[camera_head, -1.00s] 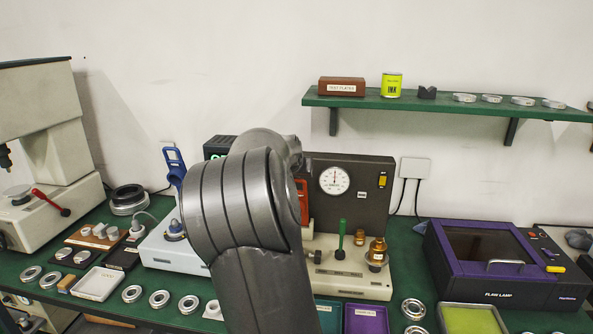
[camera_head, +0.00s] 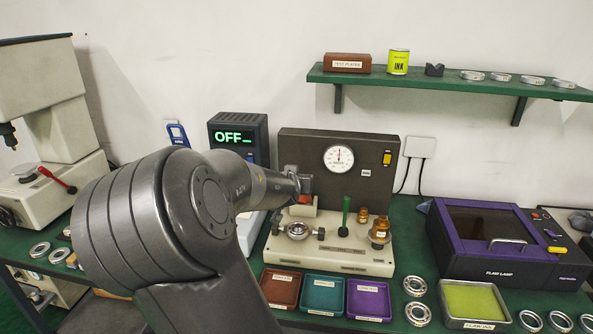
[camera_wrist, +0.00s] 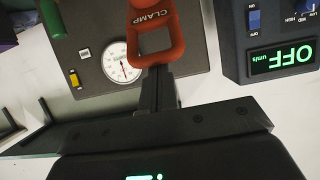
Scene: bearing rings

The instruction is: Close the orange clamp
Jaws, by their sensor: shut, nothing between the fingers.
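The orange clamp handle, a loop lettered CLAMP (camera_wrist: 155,35), shows large at the top of the wrist view, which is upside down. In the head view a small part of the orange clamp (camera_head: 306,186) shows behind the end of my arm, at the left of the gauge stand; the rest is hidden. My gripper (camera_wrist: 158,72) is shut and empty, its fingertips at the end of the orange loop. I cannot tell whether they touch it. The clamp seems to stand upright against the dark gauge panel (camera_head: 300,145).
The stand's cream base (camera_head: 350,262) carries a ring seat (camera_head: 297,230), a green-handled pin (camera_head: 345,215) and brass parts (camera_head: 379,232). An OFF display box (camera_head: 240,137) stands left of the panel. Red, teal and purple trays (camera_head: 368,300) lie in front; a purple flaw lamp (camera_head: 500,245) is right.

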